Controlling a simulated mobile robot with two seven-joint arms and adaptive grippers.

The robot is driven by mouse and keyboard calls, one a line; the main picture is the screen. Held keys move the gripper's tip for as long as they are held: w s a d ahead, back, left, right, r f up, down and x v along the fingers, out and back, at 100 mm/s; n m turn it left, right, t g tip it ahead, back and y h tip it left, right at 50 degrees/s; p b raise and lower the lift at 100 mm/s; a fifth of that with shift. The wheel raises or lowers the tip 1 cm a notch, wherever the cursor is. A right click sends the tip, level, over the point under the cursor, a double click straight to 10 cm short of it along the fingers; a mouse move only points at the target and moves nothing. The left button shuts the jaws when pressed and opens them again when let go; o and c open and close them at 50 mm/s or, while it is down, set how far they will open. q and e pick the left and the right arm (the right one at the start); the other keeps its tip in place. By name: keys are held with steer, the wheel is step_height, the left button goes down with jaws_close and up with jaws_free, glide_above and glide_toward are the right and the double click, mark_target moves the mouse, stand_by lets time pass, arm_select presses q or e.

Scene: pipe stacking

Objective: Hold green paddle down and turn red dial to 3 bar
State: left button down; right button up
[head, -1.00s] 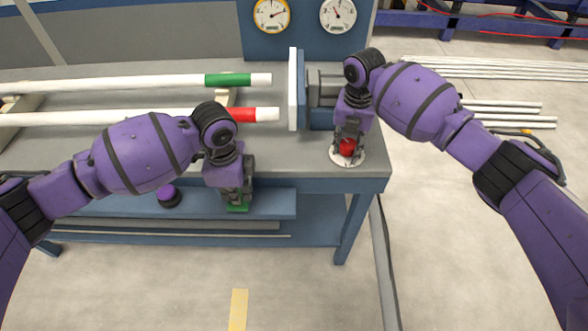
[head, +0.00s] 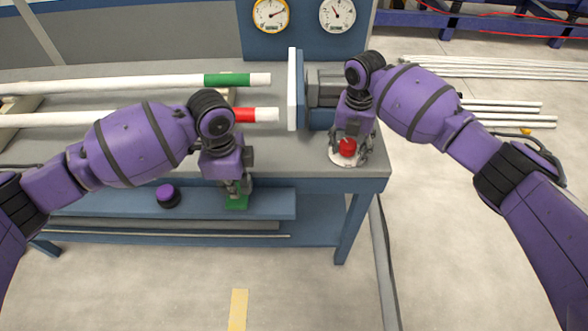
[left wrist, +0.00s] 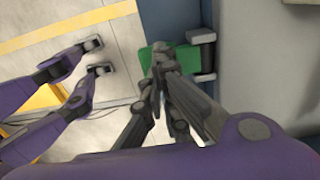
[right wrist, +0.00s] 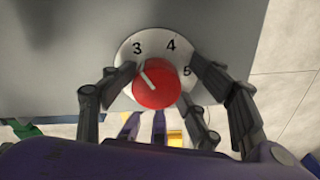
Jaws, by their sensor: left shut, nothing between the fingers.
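The green paddle (head: 236,203) sticks out below the bench front at left centre; it also shows in the left wrist view (left wrist: 186,60). My left gripper (head: 238,186) is shut and empty, its fingertips over the paddle; I cannot tell whether they touch it. The red dial (head: 347,146) sits on a white numbered disc (right wrist: 128,48) at the bench's right corner. In the right wrist view the white line on the dial (right wrist: 160,90) points up-left, near the 3. My right gripper (right wrist: 150,68) is open, with its fingers on either side of the dial and apart from it.
Two gauges, a yellow-rimmed one (head: 270,14) and a white one (head: 337,14), hang behind the bench. White pipes with a green band (head: 227,80) and a red band (head: 243,115) lie on the bench. A purple knob (head: 167,195) stands left of the paddle.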

mark_target(348, 143)
steer(key=shift+a, duration=0.2)
steer(key=shift+r, duration=3.65)
arm_select(q)
step_height(348, 143, up, 10)
